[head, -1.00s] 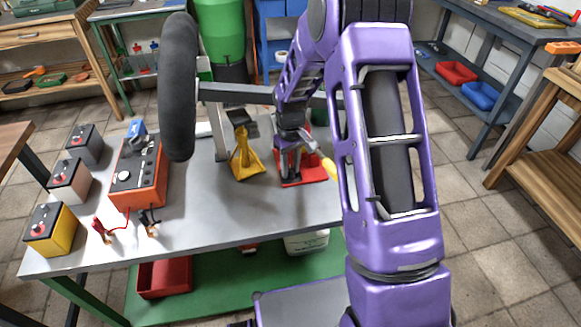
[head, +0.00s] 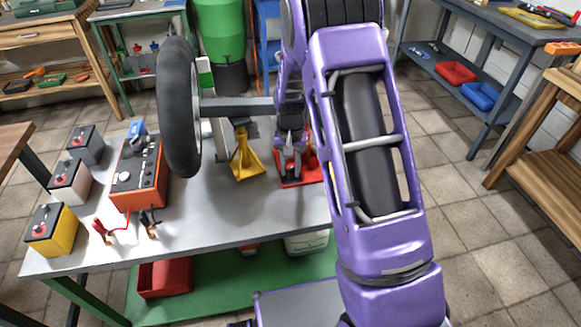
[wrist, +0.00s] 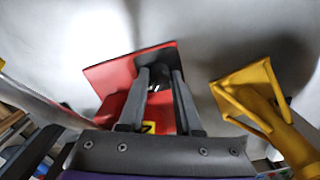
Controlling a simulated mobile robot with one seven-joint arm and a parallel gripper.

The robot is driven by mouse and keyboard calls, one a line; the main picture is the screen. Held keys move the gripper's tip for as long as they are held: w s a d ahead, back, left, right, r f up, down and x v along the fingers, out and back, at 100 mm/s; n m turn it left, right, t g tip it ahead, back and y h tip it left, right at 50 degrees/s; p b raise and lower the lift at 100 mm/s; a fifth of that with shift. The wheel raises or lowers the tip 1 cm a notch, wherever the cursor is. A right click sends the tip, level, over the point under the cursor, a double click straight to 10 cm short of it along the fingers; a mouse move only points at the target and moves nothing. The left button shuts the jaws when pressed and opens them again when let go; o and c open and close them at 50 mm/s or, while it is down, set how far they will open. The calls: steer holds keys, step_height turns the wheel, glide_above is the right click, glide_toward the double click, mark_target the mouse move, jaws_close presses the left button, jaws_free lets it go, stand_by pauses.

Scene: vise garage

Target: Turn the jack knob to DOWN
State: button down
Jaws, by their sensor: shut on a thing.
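The red jack (head: 311,172) stands on the grey table, right of the yellow jack stand (head: 246,162). My gripper (head: 287,174) reaches down at the jack, and my arm hides much of it. In the wrist view my two grey fingers (wrist: 159,78) are close together over the red jack (wrist: 110,78). They are shut on the small dark jack knob (wrist: 155,87), which is mostly hidden between them. A yellow label with a black mark (wrist: 149,127) shows below. I cannot read the knob's setting.
A black wheel (head: 179,108) on a grey axle (head: 238,107) hangs over the table, its axle just above the yellow stand. An orange box (head: 138,175), several batteries and clamps occupy the table's left. The front right of the table is clear.

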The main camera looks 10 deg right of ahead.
mark_target(291, 169)
stand_by(0.3)
steer(key=c, duration=0.6)
jaws_free()
steer(key=shift+r, duration=0.1)
step_height(291, 169, up, 17)
steer(key=p, duration=0.2)
steer(key=shift+p, duration=0.35)
steer(key=shift+r, duration=0.1)
